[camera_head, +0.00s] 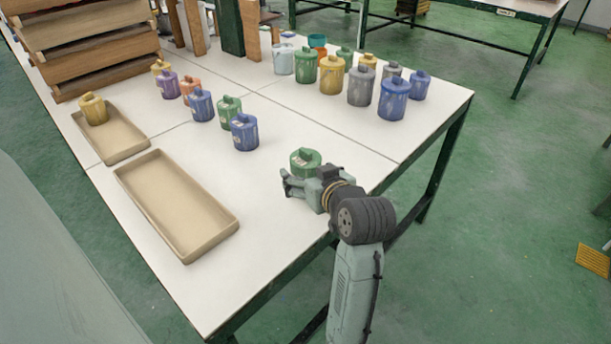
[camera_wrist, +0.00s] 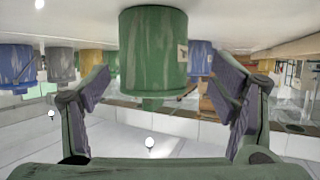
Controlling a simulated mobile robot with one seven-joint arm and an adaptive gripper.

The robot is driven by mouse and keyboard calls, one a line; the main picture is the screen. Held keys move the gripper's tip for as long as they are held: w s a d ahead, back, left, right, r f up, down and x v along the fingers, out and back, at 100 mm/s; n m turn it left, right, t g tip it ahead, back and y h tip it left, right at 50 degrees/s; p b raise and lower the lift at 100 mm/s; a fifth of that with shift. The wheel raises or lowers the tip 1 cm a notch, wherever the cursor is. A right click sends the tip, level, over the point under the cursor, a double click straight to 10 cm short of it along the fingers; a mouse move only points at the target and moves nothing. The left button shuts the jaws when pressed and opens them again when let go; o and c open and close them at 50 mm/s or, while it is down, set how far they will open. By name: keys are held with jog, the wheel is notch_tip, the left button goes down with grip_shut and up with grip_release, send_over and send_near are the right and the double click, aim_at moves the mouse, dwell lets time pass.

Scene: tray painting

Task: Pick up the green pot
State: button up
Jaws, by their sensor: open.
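A green pot (camera_head: 305,158) with a lid knob stands on the white table near its right front edge. Its lower part is hidden behind my gripper (camera_head: 296,184) in the head view. In the wrist view, which looks upside down, the green pot (camera_wrist: 153,52) is large and central, with a pale label on its side. My gripper (camera_wrist: 162,88) is open there, one finger on each side of the pot with a visible gap. Whether the pot is fully between the fingers I cannot tell.
An empty long tray (camera_head: 213,238) lies to the left, and a smaller tray (camera_head: 130,152) holds a yellow pot (camera_head: 93,109). A blue pot (camera_head: 245,133) and another green pot (camera_head: 229,112) stand behind. Several more pots crowd the back right. The front table surface is clear.

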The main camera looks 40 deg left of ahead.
jog(key=x, duration=0.3)
jog(key=p+x, duration=0.1)
jog(key=x, duration=0.1)
jog(key=shift+w+d+f, duration=0.25)
jog(key=shift+d+f, duration=0.05)
jog(key=shift+c, duration=0.5)
jog(key=shift+r, duration=0.1)
jog(key=c, duration=1.5)
